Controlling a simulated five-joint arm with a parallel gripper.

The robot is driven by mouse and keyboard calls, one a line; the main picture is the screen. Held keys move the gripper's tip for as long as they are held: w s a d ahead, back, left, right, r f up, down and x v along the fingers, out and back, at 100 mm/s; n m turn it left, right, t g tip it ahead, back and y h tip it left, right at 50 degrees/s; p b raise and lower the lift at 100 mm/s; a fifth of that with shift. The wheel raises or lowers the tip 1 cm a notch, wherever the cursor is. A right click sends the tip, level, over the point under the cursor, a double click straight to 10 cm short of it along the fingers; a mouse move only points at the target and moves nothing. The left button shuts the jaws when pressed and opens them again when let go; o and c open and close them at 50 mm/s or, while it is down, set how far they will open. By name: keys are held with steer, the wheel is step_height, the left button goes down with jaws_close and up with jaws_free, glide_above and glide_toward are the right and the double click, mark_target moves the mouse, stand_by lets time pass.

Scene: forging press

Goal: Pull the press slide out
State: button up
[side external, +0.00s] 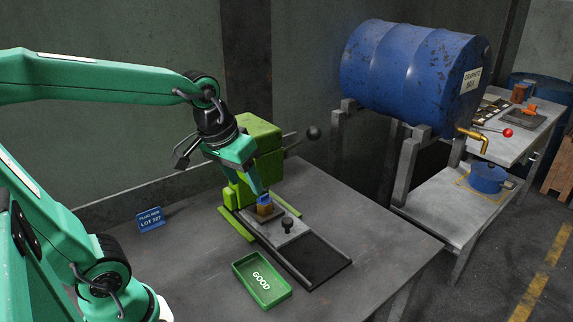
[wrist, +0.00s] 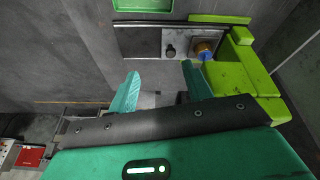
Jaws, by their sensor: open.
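The green press (side external: 262,150) stands on the table, with a grey slide plate (side external: 296,231) in a dark track in front of it. The knob (wrist: 171,50) and block (wrist: 205,48) also show in the wrist view, the block nearer the press. My gripper (wrist: 160,70) is open and empty, its fingertips short of the slide there. In the side view my gripper (side external: 259,188) appears close above or behind the block; the exact gap is unclear.
A green GOOD tray (side external: 262,282) lies beside the track. A blue sign (side external: 150,219) stands at the table's back left. The press lever with a black ball (side external: 314,132) juts out right. The dark outer track (side external: 318,262) is empty.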

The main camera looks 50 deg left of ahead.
steer(key=w+a+f+n+g, duration=0.25)
steer(key=w+f, duration=0.25)
steer(key=w, duration=0.3)
steer(key=n+g, duration=0.1)
steer(key=n, duration=0.3)
glide_above(288, 220)
step_height(288, 220, down, 7)
steer(key=shift+r, duration=0.2)
steer(key=shift+f, duration=3.9)
steer(key=shift+c, duration=0.2)
jaws_close()
